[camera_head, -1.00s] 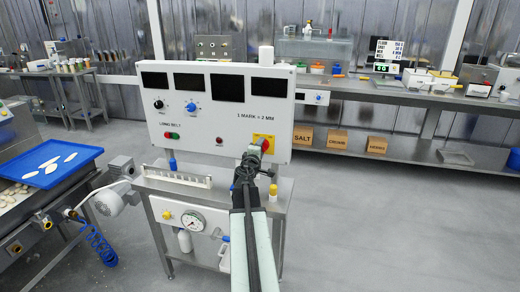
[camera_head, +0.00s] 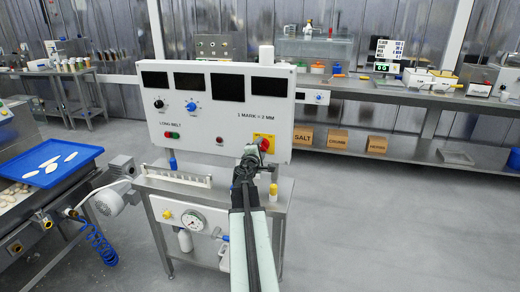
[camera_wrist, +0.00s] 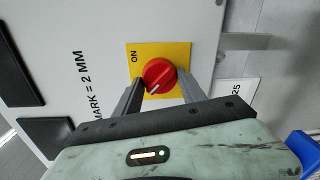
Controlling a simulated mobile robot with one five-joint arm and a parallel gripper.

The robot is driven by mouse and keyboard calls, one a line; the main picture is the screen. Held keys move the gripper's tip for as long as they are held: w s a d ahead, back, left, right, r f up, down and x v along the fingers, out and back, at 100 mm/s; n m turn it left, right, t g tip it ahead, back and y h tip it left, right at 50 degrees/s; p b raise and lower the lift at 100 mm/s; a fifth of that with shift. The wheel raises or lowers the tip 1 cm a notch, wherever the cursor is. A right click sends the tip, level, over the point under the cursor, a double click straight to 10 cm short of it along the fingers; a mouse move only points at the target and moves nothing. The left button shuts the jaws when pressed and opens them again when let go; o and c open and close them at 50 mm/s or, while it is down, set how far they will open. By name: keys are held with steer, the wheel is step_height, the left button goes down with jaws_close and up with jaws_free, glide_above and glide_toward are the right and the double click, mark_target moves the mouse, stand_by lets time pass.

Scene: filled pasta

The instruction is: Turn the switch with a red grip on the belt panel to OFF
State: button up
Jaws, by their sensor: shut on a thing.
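The belt panel (camera_head: 212,143) is a white board with dark displays. Its switch has a round red grip (camera_wrist: 159,74) on a yellow plate (camera_wrist: 181,53), which sits at the panel's lower right in the head view. In the wrist view, ON reads sideways at the plate's upper left, and a white mark on the grip points to the picture's lower left. I see no OFF label; my fingers cover the plate's lower part. My gripper (camera_wrist: 159,86) is shut on the red grip, one finger on each side. In the head view my gripper (camera_head: 247,156) partly covers the plate.
A black knob (camera_head: 159,104), a blue knob (camera_head: 192,107) and green and red buttons (camera_head: 171,135) are on the same panel. A white rack (camera_head: 175,178) stands on the shelf below. A pressure gauge (camera_head: 193,220) hangs underneath. The floor to the right is clear.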

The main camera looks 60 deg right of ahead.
steer(key=o, duration=1.4)
steer(key=shift+s+d, duration=0.1)
steer(key=shift+c, duration=0.2)
steer(key=v, duration=0.7)
steer(key=shift+a, duration=0.4)
steer(key=shift+s, duration=0.15)
